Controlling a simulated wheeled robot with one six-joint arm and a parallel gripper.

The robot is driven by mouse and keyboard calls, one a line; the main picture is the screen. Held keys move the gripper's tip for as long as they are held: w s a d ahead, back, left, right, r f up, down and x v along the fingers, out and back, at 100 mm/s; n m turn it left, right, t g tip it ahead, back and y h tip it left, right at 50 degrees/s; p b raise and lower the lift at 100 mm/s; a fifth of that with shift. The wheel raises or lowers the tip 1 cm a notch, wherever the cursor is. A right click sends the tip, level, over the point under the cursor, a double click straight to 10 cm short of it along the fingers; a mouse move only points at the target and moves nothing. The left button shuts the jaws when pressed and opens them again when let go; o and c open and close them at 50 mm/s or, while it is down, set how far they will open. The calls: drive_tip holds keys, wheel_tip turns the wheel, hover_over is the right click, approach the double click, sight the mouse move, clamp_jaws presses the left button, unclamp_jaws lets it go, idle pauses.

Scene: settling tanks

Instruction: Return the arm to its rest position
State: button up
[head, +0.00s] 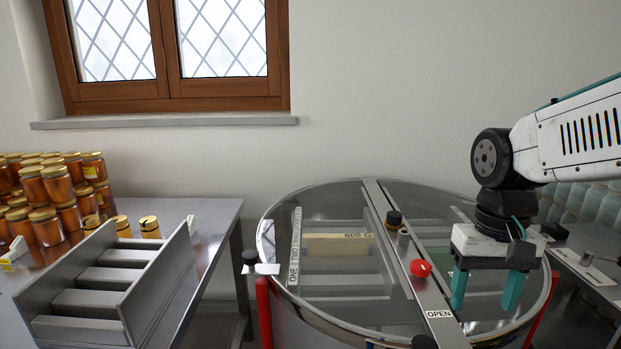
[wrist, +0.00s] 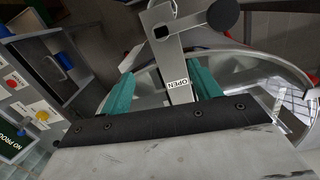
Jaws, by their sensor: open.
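My gripper (head: 487,290) hangs over the right part of a round, clear-lidded tank (head: 340,320), with its teal fingers pointing down. The fingers are apart and nothing is between them. In the wrist view my gripper (wrist: 160,90) shows both teal fingers, with a metal bar (wrist: 181,85) labelled OPEN seen between and beyond them. The same bar (head: 412,255) crosses the tank top in the head view. My white arm reaches in from the right edge. I cannot tell the exact height of the fingertips above the lid.
A red knob (head: 420,268) and a dark knob (head: 394,218) stand on or beside the bar. A table at left holds stacked honey jars (head: 50,195) and a grey slotted rack (head: 110,285). A control panel (wrist: 30,100) shows at the wrist view's left. The wall area above the tank is clear.

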drive_tip(key=s+r+n+t, duration=0.1)
drive_tip(key=s+t, duration=0.1)
drive_tip(key=s, duration=0.9)
drive_tip(key=shift+s+d, duration=0.25)
drive_tip(key=shift+s, duration=0.15)
